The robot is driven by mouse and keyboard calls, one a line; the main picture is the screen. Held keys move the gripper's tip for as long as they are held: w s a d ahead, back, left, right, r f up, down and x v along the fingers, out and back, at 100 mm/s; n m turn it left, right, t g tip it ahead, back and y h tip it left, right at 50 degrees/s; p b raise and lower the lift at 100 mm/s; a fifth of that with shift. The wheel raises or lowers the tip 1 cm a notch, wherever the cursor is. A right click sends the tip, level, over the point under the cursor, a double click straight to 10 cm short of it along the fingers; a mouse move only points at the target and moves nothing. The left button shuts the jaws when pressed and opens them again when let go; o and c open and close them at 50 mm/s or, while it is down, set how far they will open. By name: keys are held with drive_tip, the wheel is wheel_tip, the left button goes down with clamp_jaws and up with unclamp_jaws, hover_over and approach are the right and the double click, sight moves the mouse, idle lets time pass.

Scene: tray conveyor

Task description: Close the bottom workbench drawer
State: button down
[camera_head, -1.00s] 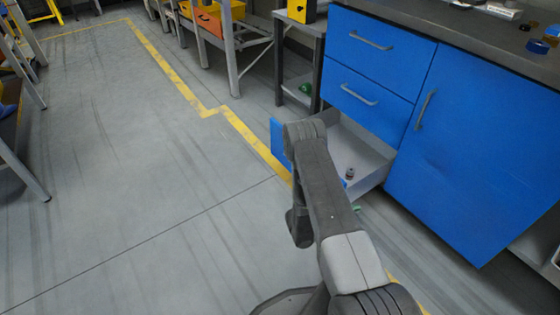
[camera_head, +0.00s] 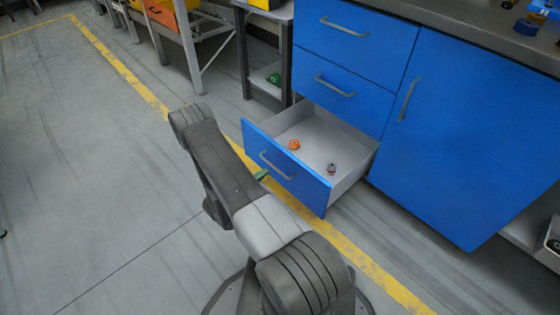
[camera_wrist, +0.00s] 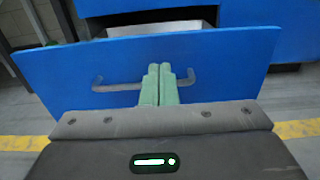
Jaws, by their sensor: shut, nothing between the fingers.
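The bottom workbench drawer (camera_head: 287,168) is pulled out, with a blue front, a grey bar handle (camera_head: 277,165) and a pale inside. An orange item (camera_head: 294,144) and a dark item with some red (camera_head: 332,167) lie in it. In the wrist view the drawer front (camera_wrist: 225,60) fills much of the picture. My gripper (camera_wrist: 160,72) is shut and empty, its green fingers together in front of the middle of the handle. I cannot tell whether they touch the front. In the head view my gripper (camera_head: 262,175) shows only as a bit of green beside the drawer front.
Two shut blue drawers (camera_head: 352,68) are above the open one, and a shut blue cabinet door (camera_head: 465,135) is to the right. A grey side table (camera_head: 268,75) stands at the left of the workbench. The floor (camera_head: 75,180) on the left is clear.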

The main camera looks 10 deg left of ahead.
sight(287, 156)
drive_tip(key=b+x, duration=0.2)
drive_tip(key=x, duration=0.6)
drive_tip(key=shift+w+d+f, duration=0.1)
drive_tip(key=shift+d, duration=0.1)
drive_tip(key=shift+x, duration=0.8)
